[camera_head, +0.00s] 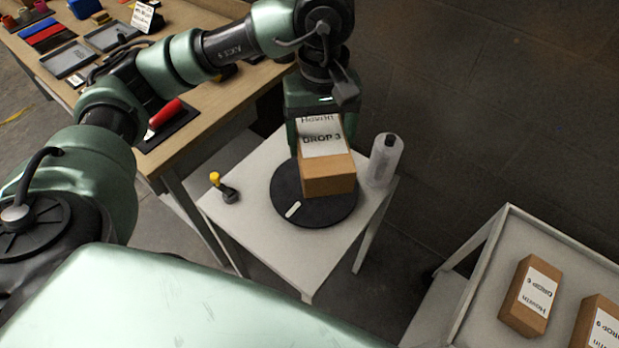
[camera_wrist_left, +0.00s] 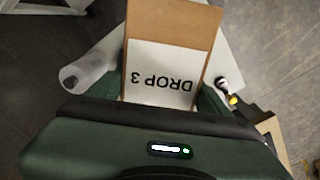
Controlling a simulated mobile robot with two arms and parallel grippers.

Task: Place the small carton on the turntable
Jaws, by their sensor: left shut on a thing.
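The small carton (camera_head: 328,177) is a brown box with a white label reading "DROP 3". It is at the black round turntable (camera_head: 290,208) on a small white table; I cannot tell if it touches the disc. My left gripper (camera_head: 320,125) comes from above and behind and is shut on the carton. In the left wrist view the carton (camera_wrist_left: 170,62) sits between the fingers, its label facing the camera, and hides the turntable. My right gripper is not in view.
On the white table (camera_head: 255,240), a translucent cylinder (camera_head: 385,160) stands right of the turntable and a black item with a yellow knob (camera_head: 224,188) lies left. More cartons (camera_head: 530,296) sit on a pale tray-topped stand at lower right. A wooden bench (camera_head: 190,150) is at left.

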